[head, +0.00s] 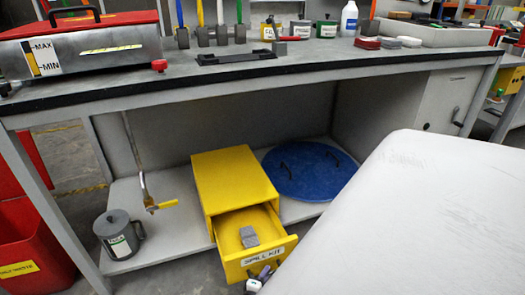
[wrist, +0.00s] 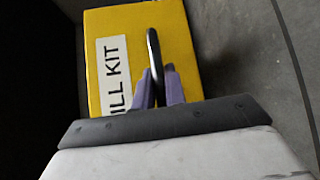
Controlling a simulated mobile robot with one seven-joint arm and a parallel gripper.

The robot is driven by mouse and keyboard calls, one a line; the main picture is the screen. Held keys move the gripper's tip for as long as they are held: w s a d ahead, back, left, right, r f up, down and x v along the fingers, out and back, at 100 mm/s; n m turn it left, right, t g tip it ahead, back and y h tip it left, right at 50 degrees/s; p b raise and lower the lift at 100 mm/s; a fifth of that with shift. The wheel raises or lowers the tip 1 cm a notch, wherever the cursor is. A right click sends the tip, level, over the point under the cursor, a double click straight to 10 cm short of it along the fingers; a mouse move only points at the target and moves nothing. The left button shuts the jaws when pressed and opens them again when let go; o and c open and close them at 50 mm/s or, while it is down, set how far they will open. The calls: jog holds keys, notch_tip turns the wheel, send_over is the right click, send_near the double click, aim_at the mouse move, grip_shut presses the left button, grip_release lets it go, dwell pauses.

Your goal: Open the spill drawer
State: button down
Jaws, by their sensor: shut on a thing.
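The yellow spill drawer (head: 239,259), labelled SPILL KIT, is pulled part way out of its yellow cabinet (head: 235,180) on the shelf under the bench. Grey blocks (head: 249,237) lie inside it. In the wrist view the yellow drawer front (wrist: 172,30) faces me with its label turned on its side. A dark bar handle (wrist: 155,55) stands out from it. My gripper (wrist: 160,78) has its purple fingers shut around this handle. In the head view my gripper (head: 260,277) is at the lower front of the drawer, partly cut off by my pale arm.
A blue round lid (head: 308,170) lies right of the cabinet. A grey can (head: 118,234) and a pipe with a yellow lever (head: 160,205) are to the left. The bench top (head: 240,75) overhangs the cabinet. A red bin (head: 35,240) stands at far left.

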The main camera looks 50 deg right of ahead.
jog(key=shift+s+a+p, duration=0.35)
jog(key=shift+s+a, duration=0.05)
jog(key=shift+s, duration=0.2)
jog(key=shift+s+a+p, duration=0.3)
jog(key=shift+s+a, duration=0.05)
jog(key=shift+s, duration=0.2)
jog(key=c, duration=1.5)
grip_release()
jog(key=shift+o, duration=0.2)
jog(key=p+v, duration=0.6)
jog(key=v, duration=0.7)
jog(key=shift+a, duration=0.35)
jog(key=shift+s, duration=0.15)
